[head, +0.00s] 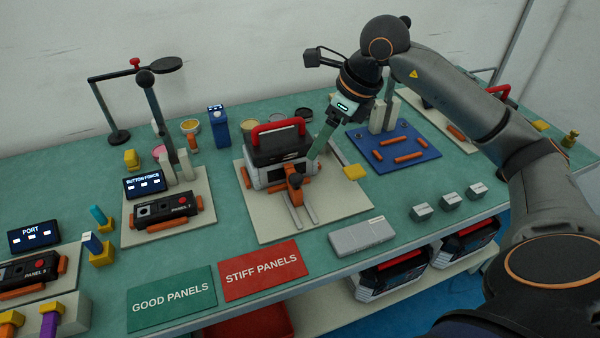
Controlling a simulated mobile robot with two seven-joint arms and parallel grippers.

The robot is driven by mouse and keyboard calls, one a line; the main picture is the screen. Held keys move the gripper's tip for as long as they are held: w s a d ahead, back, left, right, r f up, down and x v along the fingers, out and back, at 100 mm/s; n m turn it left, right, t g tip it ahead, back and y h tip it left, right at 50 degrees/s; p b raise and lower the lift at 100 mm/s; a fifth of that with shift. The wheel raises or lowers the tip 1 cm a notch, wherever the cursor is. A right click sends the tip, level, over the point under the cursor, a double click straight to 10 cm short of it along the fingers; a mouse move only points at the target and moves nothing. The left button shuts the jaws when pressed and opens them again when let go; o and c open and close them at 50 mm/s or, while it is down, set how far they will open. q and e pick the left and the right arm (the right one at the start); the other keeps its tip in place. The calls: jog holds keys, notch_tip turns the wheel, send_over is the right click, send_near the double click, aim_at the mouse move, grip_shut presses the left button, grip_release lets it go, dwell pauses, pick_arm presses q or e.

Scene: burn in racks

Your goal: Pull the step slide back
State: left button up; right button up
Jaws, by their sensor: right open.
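The step slide (295,183) is an orange block with a dark round knob. It sits on a pair of light rails (307,206) at the front of a pale base plate (262,228). Behind it stands a black and white unit (276,170) with a red handle and orange blocks at its sides. My right gripper (314,152) is open, pointing down to the left, above and just right of the unit, behind the slide. It appears apart from the slide's knob. Its fingers overlap in this view. My left gripper is not in view.
A grey flat box (361,236) and several small grey blocks (450,201) lie to the right front. Green (171,299) and red (261,270) panel mats lie along the front edge. A button-force station (163,232) stands left; a blue plate (393,164) lies right.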

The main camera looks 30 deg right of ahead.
aim_at(296, 178)
jog(key=x, duration=1.2)
jog(key=shift+a, duration=0.25)
jog(key=shift+c, duration=0.3)
jog(key=shift+a, duration=0.1)
grip_shut()
